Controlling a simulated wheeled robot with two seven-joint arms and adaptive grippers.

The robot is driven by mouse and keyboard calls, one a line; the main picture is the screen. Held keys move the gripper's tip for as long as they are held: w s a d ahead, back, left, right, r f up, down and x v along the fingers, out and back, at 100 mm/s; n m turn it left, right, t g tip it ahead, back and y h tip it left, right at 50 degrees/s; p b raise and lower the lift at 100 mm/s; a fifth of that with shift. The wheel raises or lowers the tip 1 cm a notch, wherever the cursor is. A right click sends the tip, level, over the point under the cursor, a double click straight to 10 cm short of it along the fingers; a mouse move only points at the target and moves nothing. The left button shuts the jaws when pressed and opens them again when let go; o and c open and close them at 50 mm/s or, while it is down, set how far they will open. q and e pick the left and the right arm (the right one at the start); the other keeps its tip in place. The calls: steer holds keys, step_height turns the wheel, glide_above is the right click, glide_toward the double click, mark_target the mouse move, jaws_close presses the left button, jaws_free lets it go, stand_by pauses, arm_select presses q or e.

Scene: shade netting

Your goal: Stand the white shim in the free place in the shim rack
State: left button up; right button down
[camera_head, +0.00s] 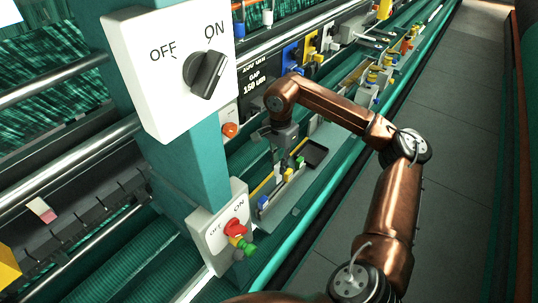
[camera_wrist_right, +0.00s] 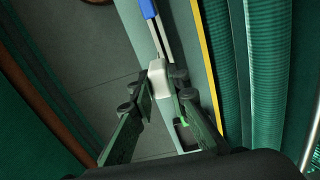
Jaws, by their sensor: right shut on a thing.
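My right gripper (camera_head: 281,160) reaches down over the shim rack (camera_head: 268,211), a low grey holder on the machine ledge with blue, yellow and green pieces. In the right wrist view the gripper's dark green fingers (camera_wrist_right: 157,90) are shut on the white shim (camera_wrist_right: 158,74), near the fingertips. A blue piece (camera_wrist_right: 148,9) stands farther along the same line. The free place cannot be made out clearly, and I cannot tell whether the shim touches the rack. My left gripper is not in view.
A dark shallow tray (camera_head: 315,152) lies beside the rack. A switch box (camera_head: 219,236) with red and green knobs and a large OFF/ON panel (camera_head: 165,75) on a teal post stand close on the left. The grey floor (camera_head: 470,110) at right is clear.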

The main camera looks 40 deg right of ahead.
mark_target(277, 174)
steer(key=shift+w+a+r+n, duration=0.1)
steer(key=shift+r+n, duration=0.15)
steer(key=shift+n, duration=0.05)
steer(key=shift+w+a, duration=0.2)
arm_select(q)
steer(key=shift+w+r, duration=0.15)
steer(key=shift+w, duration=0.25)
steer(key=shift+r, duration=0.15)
arm_select(e)
steer(key=shift+r, duration=0.2)
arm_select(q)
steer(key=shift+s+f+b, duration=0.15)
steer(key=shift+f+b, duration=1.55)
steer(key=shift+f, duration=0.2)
arm_select(e)
steer(key=shift+f, duration=2.95)
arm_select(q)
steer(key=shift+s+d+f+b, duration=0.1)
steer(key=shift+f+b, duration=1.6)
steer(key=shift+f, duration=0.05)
arm_select(e)
steer(key=shift+s+f, duration=0.1)
steer(key=shift+f, duration=2.65)
steer(key=c, duration=2.3)
jaws_free()
steer(key=o, duration=0.5)
